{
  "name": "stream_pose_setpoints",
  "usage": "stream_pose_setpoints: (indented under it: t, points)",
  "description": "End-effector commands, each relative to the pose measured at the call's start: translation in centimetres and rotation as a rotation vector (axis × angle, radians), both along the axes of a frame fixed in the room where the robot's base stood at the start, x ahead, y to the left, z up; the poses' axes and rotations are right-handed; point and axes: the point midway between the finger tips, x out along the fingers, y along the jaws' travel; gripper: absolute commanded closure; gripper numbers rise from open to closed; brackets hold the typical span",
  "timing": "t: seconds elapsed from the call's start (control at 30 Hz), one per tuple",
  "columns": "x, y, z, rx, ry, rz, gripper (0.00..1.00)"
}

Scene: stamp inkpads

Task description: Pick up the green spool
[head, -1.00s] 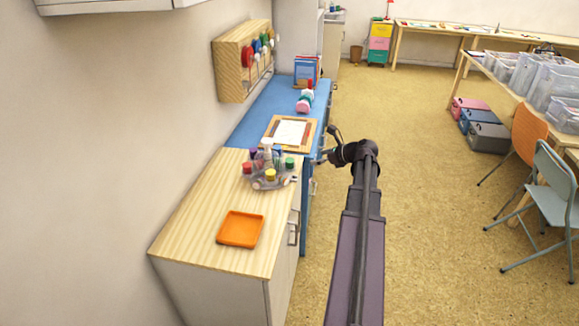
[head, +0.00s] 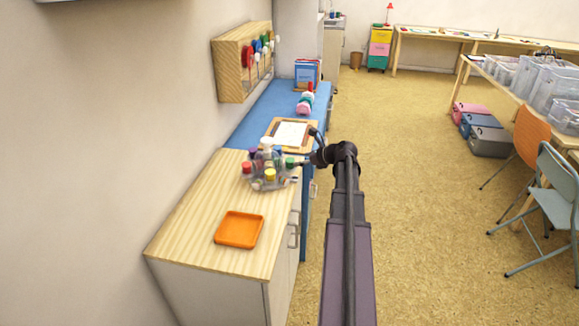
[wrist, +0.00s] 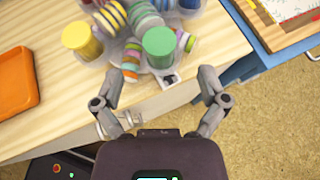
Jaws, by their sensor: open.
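The green spool (wrist: 160,43) shows its round green top in the wrist view, at the near edge of a clear stand. It is also at the stand's right side in the head view (head: 290,162). The stand (head: 257,184) carries several other spools and sits on the wooden counter. My gripper (wrist: 170,72) is open and empty, its fingers spread to the left and right. In the picture, the green spool lies just beyond the gap between the fingertips, apart from them. In the head view the gripper is small and close to the stand's right side.
A yellow spool (wrist: 80,39) stands left of the green one, with striped rolls behind. An orange tray (head: 239,229) lies nearer on the wooden counter (head: 190,225). A clipboard (head: 306,148) lies on the blue counter beyond. The floor to the right is clear up to the chairs.

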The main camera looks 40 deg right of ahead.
Motion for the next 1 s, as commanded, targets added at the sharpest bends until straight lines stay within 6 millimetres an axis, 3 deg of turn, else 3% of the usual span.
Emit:
stream_pose_setpoints:
  t: [0.17,0.6,1.0]
  points:
    - [0.5,0.1,-0.4,0.000,0.000,0.000,0.07]
    - [4.2,1.4,-2.4,-0.001,0.000,0.000,0.07]
    - [4.3,1.5,-2.4,0.000,0.000,0.000,0.07]
